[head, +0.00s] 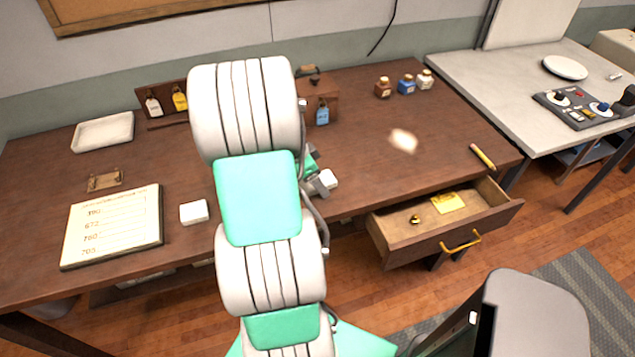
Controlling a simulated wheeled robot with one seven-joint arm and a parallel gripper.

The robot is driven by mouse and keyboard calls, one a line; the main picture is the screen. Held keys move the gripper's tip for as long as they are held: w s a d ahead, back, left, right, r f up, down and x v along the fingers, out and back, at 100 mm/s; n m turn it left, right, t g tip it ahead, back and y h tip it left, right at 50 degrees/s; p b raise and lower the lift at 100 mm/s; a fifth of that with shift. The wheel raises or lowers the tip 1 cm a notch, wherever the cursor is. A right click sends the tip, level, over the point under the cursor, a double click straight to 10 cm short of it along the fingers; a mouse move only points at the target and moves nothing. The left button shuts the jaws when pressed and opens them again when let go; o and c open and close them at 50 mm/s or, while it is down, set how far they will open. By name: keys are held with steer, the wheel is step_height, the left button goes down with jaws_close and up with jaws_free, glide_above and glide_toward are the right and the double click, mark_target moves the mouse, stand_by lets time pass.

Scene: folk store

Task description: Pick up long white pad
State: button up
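My gripper (316,184) is partly hidden behind my arm, above the middle of the brown desk (250,185). A small white block (329,180) shows right at its fingertips; I cannot tell whether the fingers hold it or are open beside it. Another white block (194,212) lies left of my arm, near the desk's front edge. A blurred pale oval thing (404,141) is right of my gripper. I cannot tell which of these is the long white pad.
A white tray (101,132) and a numbered board (112,227) are on the left. Small bottles (406,84) stand at the back right. An open drawer (430,236) juts from the front right, with a yellow note inside.

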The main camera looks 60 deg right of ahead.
steer(key=shift+f, duration=0.2)
steer(key=shift+r, duration=0.1)
steer(key=c, duration=1.4)
steer(key=shift+r, duration=0.3)
step_height(320, 180, up, 3)
steer(key=shift+b, duration=0.65)
steer(key=s+a+r+b, duration=0.1)
steer(key=s+a+r, duration=0.3)
steer(key=s+r, duration=0.1)
steer(key=s+a+r+b, duration=0.1)
steer(key=s+a+r, duration=0.3)
steer(key=s+a, duration=0.1)
steer(key=shift+s+a+r, duration=0.1)
steer(key=shift+a+r, duration=0.2)
steer(key=shift+r, duration=0.05)
